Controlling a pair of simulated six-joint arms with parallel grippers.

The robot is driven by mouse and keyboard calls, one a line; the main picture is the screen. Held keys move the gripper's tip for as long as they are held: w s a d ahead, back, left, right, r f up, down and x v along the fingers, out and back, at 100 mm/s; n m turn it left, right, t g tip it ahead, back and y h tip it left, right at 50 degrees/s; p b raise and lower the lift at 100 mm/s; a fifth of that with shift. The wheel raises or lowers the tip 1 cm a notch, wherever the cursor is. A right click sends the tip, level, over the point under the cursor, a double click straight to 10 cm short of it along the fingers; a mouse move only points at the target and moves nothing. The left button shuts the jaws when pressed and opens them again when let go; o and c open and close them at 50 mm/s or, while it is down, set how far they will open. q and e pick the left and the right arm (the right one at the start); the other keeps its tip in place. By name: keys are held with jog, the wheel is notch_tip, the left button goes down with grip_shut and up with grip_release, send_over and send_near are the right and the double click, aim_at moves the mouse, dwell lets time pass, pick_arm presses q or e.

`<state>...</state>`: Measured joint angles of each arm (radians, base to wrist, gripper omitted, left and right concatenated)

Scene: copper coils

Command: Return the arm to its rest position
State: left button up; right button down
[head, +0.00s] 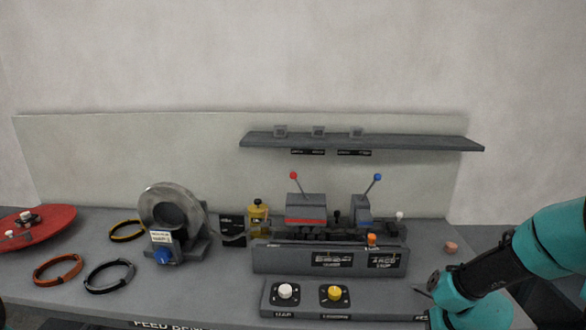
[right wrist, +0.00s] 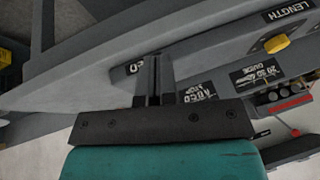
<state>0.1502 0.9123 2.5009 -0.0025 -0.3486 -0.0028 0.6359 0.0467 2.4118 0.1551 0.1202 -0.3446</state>
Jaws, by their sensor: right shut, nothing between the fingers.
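My right arm comes in from the right in the head view, teal and black. My right gripper (head: 424,291) is over the right front of the bench (head: 215,292), beside the front control panel. In the right wrist view my right gripper (right wrist: 154,82) has its two fingers together with nothing between them. The bench edge and the labelled panels lie beyond the fingertips. My left gripper is not in view.
A machine with a red-knob lever (head: 293,176) and a blue-knob lever (head: 378,178) stands behind the front panel. A white knob (head: 285,291) and a yellow knob (head: 334,293) sit on it. Several coils, including an orange one (head: 59,269), lie left. A shelf (head: 420,144) hangs behind.

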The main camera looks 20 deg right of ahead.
jog(key=w+a+f+n+g+y, duration=0.2)
jog(key=a+f, duration=1)
jog(key=a, duration=0.2)
jog(key=w+a+f+n+g+y, duration=0.1)
jog(key=a+f+n+g, duration=0.1)
jog(key=a+f, duration=1.1)
jog(key=shift+w+a+f+y, duration=0.3)
jog(key=shift+w+a+y, duration=0.1)
jog(key=shift+a, duration=0.05)
